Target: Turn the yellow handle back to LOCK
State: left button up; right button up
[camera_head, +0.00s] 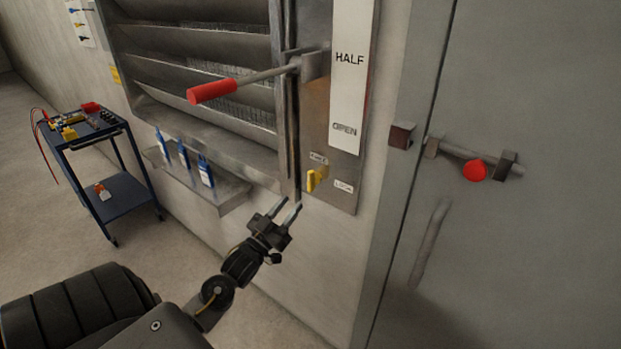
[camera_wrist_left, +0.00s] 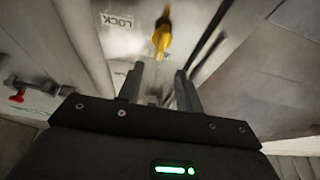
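My right gripper is not in view.
A lever with a red grip (camera_head: 211,91) sticks out above, by the louvre (camera_head: 205,50). A ledge (camera_head: 222,190) with blue tags is left of the handle. A grey door (camera_head: 520,250) with a red-knobbed bolt (camera_head: 474,170) is at right. A blue cart (camera_head: 127,198) stands at left.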

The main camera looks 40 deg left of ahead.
aim_at(308, 182)
pick_arm(q)
jog(key=p+x, duration=0.3)
jog(key=x, duration=0.7)
jog(key=shift+w, duration=0.4)
jog(key=shift+c, duration=0.2)
grip_shut()
